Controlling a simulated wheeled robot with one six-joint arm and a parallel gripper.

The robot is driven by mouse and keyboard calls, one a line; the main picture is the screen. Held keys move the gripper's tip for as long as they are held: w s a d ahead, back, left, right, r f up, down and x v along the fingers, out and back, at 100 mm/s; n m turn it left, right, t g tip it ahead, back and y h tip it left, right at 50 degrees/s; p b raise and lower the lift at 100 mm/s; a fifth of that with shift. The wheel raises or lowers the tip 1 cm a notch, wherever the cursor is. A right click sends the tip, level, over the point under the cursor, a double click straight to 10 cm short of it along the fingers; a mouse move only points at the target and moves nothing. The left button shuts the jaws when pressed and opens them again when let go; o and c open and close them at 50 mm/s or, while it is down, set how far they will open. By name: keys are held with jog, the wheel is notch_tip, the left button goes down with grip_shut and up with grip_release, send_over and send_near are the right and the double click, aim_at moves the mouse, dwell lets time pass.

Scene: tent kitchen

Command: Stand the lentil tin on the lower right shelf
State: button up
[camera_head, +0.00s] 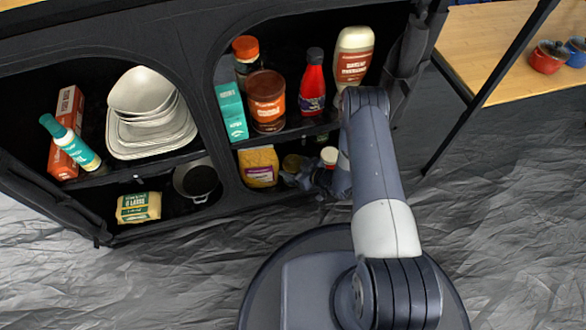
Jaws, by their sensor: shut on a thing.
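My gripper (291,178) reaches in from the right at this shelf and is shut on the tin. The fingers and forearm hide much of the tin's side and base, so I cannot tell if it touches the shelf.
On that shelf, a yellow packet (259,167) stands left of the tin, and a white-lidded jar (329,156) stands right, close to my arm. Bottles, including a red one (313,83), and a brown jar (266,100) crowd the shelf above.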

jog(key=shift+f, duration=0.1)
jog(key=o, duration=1.3)
jog(key=shift+f, duration=0.1)
